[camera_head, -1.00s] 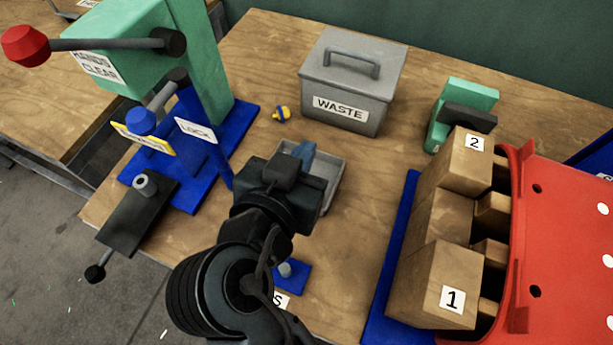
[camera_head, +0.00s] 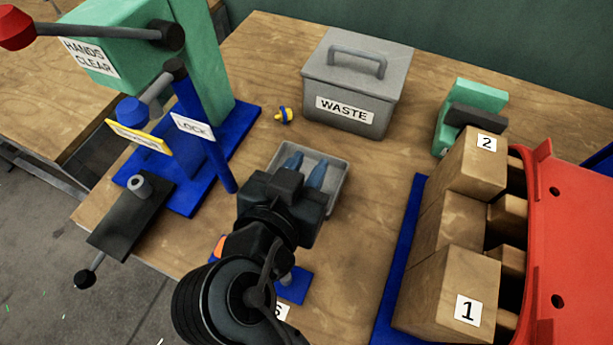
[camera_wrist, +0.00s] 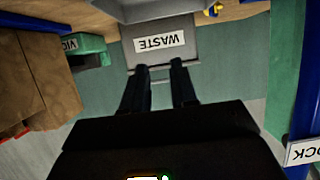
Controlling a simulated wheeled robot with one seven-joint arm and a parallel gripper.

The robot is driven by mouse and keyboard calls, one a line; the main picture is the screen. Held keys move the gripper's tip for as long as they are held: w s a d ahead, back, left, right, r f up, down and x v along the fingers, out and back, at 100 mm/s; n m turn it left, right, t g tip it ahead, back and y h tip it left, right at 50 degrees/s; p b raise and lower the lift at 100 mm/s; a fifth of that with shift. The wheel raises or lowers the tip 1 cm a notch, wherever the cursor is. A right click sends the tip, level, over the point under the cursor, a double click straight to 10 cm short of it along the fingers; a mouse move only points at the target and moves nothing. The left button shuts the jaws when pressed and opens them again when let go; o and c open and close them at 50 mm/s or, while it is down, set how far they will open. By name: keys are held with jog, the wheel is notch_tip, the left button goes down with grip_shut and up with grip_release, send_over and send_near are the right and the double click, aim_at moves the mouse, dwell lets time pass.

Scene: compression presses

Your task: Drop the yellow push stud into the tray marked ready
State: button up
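The yellow push stud (camera_head: 284,115), with a blue band around it, lies on the wooden table just left of the grey waste box. It also shows, small, at the top edge of the wrist view (camera_wrist: 215,9). A shallow grey tray (camera_head: 341,172) stands nearer to me; no marking on it is readable. My gripper (camera_head: 305,165) is over this tray, open and empty, its two fingers apart. The wrist view, upside down, shows the gap between the fingers (camera_wrist: 160,68). The stud is beyond the fingertips, apart from them.
The lidded waste box (camera_head: 352,88) stands at the back. A green press with levers on a blue base (camera_head: 250,118) is at left. Numbered wooden blocks (camera_head: 446,275) and a red cover (camera_head: 580,240) fill the right. A small green device (camera_head: 470,108) is behind them.

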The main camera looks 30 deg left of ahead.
jog(key=b+v, duration=0.1)
jog(key=v, duration=0.6)
jog(key=shift+s, duration=0.4)
jog(key=shift+r, duration=0.15)
